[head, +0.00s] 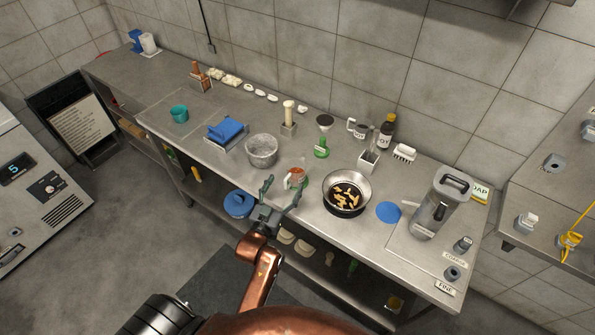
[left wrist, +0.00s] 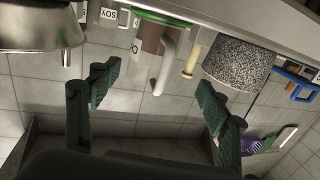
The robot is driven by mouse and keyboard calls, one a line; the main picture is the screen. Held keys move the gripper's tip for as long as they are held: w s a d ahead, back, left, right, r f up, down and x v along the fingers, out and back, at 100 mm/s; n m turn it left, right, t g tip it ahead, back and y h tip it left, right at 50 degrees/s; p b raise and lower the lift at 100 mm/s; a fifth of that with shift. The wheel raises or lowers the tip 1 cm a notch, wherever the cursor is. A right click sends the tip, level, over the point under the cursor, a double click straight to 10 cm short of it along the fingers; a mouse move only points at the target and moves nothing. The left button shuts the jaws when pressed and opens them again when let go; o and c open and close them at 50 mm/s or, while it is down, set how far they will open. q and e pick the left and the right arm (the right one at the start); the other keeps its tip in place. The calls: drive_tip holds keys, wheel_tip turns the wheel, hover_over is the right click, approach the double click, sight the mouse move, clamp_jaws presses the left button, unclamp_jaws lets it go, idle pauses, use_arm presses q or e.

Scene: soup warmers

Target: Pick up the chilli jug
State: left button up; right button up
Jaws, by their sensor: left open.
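The chilli jug (head: 298,174) is a small pale jug with red contents, standing near the front edge of the counter between the grey pot and the steel pan. In the left wrist view, which looks upside down, a brownish-red jug (left wrist: 152,38) with a pale handle shows beyond my fingers, roughly midway between them. My left gripper (head: 284,192) is open and empty at the counter's front edge, just in front of the jug. Its two dark green fingers stand wide apart in the left wrist view (left wrist: 157,92). I cannot tell whether they touch the jug. My right gripper is not in view.
A speckled grey pot (head: 262,153) stands to the left of the jug. A steel pan (head: 364,187) with yellow pieces stands to its right. A green-based item (head: 321,152) and a pale upright tool (head: 288,112) stand behind. A blue disc (head: 388,212) lies farther right.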

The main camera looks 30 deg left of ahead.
sight(292, 177)
use_arm(q)
drive_tip(key=shift+w+d, duration=0.15)
drive_tip(key=shift+w, duration=0.4)
drive_tip(key=shift+w+d, duration=0.15)
drive_tip(key=shift+w, duration=0.15)
drive_tip(key=w, duration=0.4)
drive_tip(key=shift+w+b, duration=0.25)
drive_tip(key=shift+b, duration=0.15)
drive_tip(key=shift+w, duration=0.4)
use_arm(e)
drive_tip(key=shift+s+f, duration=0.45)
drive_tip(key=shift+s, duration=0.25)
use_arm(q)
drive_tip(key=shift+c, duration=0.6)
drive_tip(key=c, duration=1.5)
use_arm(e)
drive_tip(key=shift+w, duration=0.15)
